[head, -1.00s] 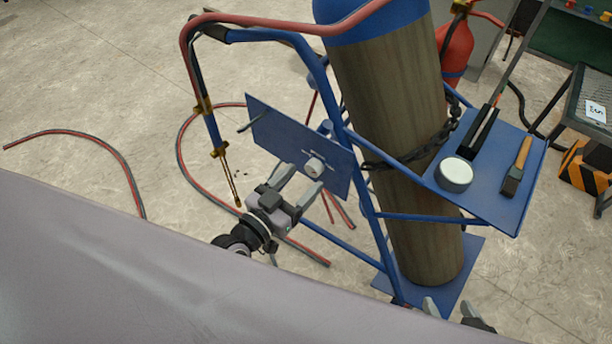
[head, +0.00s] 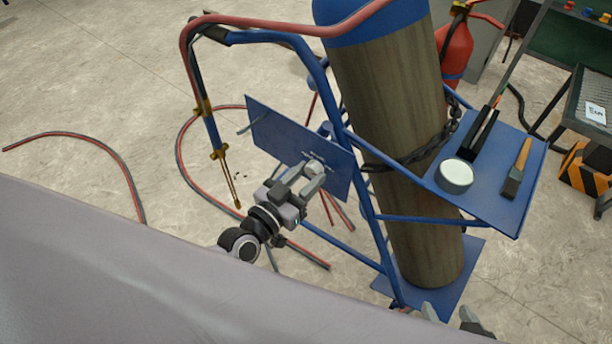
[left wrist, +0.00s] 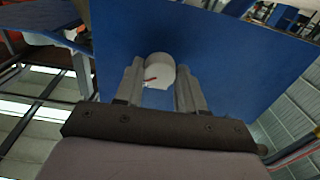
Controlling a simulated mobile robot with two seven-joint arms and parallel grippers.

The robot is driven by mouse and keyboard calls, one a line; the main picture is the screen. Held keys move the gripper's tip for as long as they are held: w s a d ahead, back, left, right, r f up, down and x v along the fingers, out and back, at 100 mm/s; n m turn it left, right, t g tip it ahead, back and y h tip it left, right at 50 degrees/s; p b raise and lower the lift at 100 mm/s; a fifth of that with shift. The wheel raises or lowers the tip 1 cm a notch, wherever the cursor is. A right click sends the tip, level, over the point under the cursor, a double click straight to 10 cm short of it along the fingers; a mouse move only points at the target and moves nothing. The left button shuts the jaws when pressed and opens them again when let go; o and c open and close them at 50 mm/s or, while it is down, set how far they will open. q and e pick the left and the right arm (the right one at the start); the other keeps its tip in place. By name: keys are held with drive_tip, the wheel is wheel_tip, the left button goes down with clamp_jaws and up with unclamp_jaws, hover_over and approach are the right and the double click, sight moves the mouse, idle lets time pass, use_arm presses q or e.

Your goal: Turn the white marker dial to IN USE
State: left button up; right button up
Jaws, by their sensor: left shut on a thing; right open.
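The white marker dial (left wrist: 160,70) is a round knob on the blue plate (head: 268,122) of the cylinder cart. A red mark shows on it in the left wrist view. My left gripper (head: 311,172) is shut on the dial, one finger on each side, and hides most of it in the head view. The same fingers show in the left wrist view (left wrist: 160,88). The lettering near the dial is too small to read. My right gripper (head: 450,314) is open and empty at the bottom edge of the head view, partly cut off.
A tall gas cylinder (head: 388,110) is chained to the blue cart right of the plate. A torch (head: 212,130) hangs on the left, with hoses on the floor. A cart shelf (head: 480,205) holds a round white-topped tin (head: 455,176) and a brush (head: 517,168).

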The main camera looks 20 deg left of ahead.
use_arm(q)
drive_tip(key=shift+n, duration=1)
drive_tip(key=n, duration=0.3)
drive_tip(key=shift+n, duration=0.3)
drive_tip(key=n, duration=0.5)
drive_tip(key=shift+d+n, duration=0.1)
drive_tip(key=shift+n, duration=0.3)
drive_tip(key=o, duration=1)
drive_tip(key=shift+o, duration=0.2)
drive_tip(key=shift+s, duration=0.1)
drive_tip(key=v, duration=0.7)
